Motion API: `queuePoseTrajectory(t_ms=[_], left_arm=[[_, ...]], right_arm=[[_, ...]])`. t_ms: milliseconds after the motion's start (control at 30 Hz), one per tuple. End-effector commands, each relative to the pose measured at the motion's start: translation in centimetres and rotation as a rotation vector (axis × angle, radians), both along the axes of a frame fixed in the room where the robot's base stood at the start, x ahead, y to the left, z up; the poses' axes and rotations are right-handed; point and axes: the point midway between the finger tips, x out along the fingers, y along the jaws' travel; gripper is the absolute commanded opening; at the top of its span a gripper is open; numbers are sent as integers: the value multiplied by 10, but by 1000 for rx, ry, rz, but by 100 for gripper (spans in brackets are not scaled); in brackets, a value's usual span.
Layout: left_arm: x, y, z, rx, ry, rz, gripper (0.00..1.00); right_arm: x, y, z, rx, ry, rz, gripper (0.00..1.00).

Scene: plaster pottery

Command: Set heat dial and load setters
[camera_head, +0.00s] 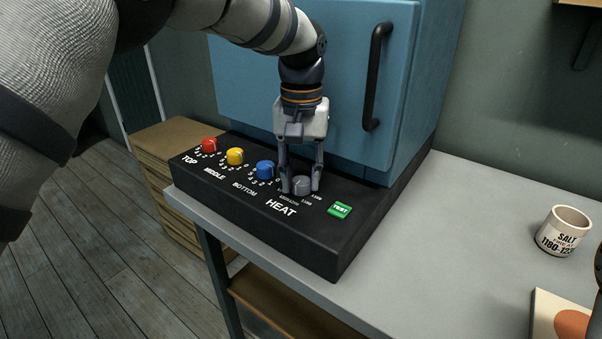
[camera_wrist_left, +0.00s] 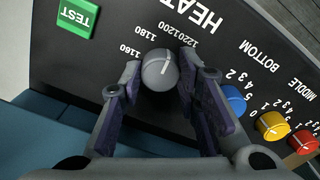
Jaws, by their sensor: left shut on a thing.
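The grey heat dial (camera_head: 301,185) sits on the black control panel (camera_head: 262,217) below the blue kiln. My left gripper (camera_head: 300,187) reaches down from above and is shut on this dial, with one finger on each side. In the left wrist view the dial (camera_wrist_left: 159,70) lies between the fingers, with numbers from 1160 to 1220 and 1200 around it. The blue bottom dial (camera_head: 265,169), yellow middle dial (camera_head: 235,156) and red top dial (camera_head: 208,145) stand in a row to the left. The green TEST button (camera_head: 340,209) is to the right. My right gripper is not in view.
The blue kiln (camera_head: 330,75) with a black vertical handle (camera_head: 376,78) stands behind the panel. A white cup marked SALT (camera_head: 563,231) stands on the grey table (camera_head: 440,260) at the right. A card with an orange shape (camera_head: 562,318) lies nearer. The table between is clear.

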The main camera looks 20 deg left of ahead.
Motion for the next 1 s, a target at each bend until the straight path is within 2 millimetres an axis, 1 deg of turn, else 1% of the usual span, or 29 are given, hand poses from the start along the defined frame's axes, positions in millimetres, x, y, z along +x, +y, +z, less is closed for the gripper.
queuePoseTrajectory(t_ms=[700,1000], left_arm=[[0,1,-1,1,1,-669,2],[0,1,-1,0,1,-889,2]], right_arm=[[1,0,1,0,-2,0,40],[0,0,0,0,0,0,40]])
